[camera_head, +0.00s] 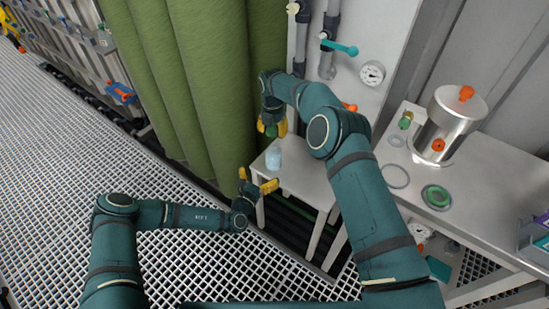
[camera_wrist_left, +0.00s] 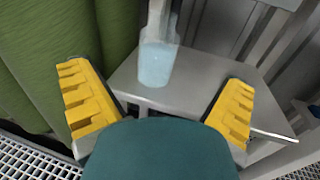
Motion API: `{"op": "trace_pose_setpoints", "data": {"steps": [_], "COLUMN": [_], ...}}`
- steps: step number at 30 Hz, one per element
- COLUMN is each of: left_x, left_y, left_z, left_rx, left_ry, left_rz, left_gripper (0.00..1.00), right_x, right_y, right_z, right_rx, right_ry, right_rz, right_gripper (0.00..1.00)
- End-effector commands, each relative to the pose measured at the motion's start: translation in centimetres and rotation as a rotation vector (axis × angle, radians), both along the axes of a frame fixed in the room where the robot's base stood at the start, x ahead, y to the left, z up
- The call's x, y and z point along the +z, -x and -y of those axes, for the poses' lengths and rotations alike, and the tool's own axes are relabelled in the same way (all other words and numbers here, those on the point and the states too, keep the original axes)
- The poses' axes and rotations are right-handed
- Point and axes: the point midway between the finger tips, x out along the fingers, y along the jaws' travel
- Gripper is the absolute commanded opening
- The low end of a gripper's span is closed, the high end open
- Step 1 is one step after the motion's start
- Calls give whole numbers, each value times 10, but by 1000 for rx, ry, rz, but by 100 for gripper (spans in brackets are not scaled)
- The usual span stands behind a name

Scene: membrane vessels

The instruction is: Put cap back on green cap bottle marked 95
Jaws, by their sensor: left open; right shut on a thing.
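A clear bottle (camera_head: 273,158) with pale blue contents stands upright on a small grey table. It also shows in the left wrist view (camera_wrist_left: 156,62), where its top is cut off by the frame edge. No marking on it is legible. My right gripper (camera_head: 271,130) is above the bottle, shut on a small green cap (camera_head: 271,131) that the yellow fingers partly hide. My left gripper (camera_head: 256,182) is open and empty at the table's near left edge. In the left wrist view the bottle stands beyond and between its spread yellow fingers (camera_wrist_left: 158,95), apart from both.
The small table (camera_head: 308,178) is otherwise mostly bare. Green hanging curtains (camera_head: 190,75) are close on the left. A bench (camera_head: 408,178) on the right carries a steel vessel (camera_head: 450,125), rings and a green round part (camera_head: 437,197). Pipes and a gauge (camera_head: 372,73) are behind.

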Motion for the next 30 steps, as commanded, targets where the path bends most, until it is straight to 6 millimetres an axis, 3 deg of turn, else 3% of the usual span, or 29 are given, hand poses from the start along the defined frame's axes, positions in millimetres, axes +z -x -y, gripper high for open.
{"op": "trace_pose_setpoints", "data": {"steps": [8,24,30], "left_x": [0,0,0], "left_y": [-8,-88,-105], "left_z": [4,39,45], "left_rx": [-2,-2,-2], "left_ry": [0,-1,-1], "left_rz": [2,1,1], "left_gripper": [100,100,100], "right_x": [0,0,0], "right_y": [0,0,0], "right_z": [0,0,0], "right_rx": [-1,-2,-2], "right_ry": [0,0,0], "right_rz": [0,0,0], "right_gripper": [38,38,38]}}
